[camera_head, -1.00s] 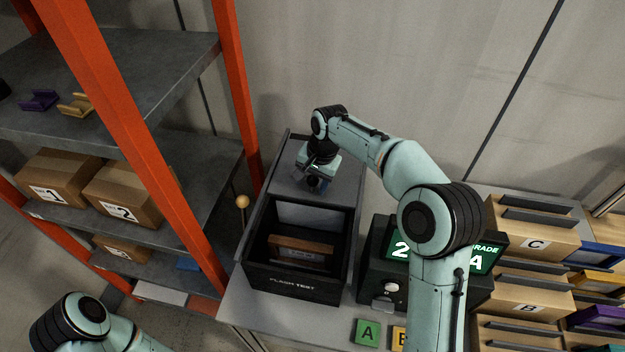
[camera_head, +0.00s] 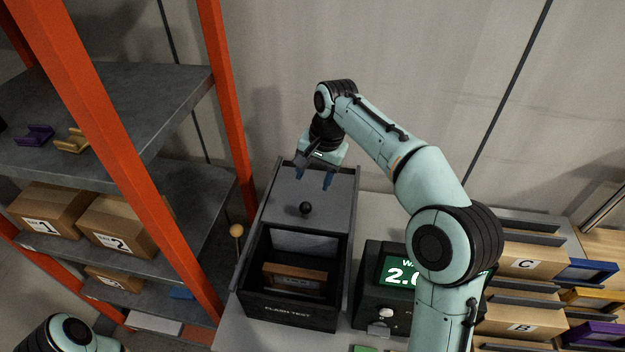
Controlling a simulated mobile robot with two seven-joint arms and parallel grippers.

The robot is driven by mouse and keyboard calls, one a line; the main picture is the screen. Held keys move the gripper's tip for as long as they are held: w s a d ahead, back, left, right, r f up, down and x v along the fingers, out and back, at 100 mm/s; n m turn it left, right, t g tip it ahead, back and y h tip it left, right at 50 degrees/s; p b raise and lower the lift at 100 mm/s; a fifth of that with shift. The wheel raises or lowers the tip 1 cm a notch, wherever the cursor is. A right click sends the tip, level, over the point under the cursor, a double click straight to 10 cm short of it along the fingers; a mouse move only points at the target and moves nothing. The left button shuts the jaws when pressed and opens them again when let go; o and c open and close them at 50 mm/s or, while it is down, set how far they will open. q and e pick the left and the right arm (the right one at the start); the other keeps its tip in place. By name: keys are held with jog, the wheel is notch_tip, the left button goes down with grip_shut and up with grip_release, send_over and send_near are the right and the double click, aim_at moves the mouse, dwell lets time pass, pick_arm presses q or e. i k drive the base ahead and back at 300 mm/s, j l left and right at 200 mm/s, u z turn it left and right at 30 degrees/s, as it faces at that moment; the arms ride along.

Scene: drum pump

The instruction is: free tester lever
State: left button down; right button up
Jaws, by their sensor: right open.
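The tester is a black open-topped box (camera_head: 287,311) marked FLASH TEST, with a brown block (camera_head: 296,277) inside. A grey lid (camera_head: 325,213) covers its rear part and bears a black ball knob (camera_head: 306,209). A lever with a tan ball end (camera_head: 237,231) stands upright at the tester's left side, and nothing touches it. My right gripper (camera_head: 328,180) is open and empty above the rear of the lid, behind the knob and apart from it. My left gripper is out of view; only part of my left arm shows at the bottom left.
An orange-posted shelf (camera_head: 215,100) with cartons stands close on the left of the lever. A display unit (camera_head: 385,308) stands right of the tester. Cartons and coloured bins (camera_head: 590,270) fill the right side. A wall is behind.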

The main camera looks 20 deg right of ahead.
aim_at(236, 229)
jog(key=k+j, duration=0.3)
jog(key=k, duration=0.15)
jog(key=k+j, duration=0.3)
jog(key=k, duration=0.15)
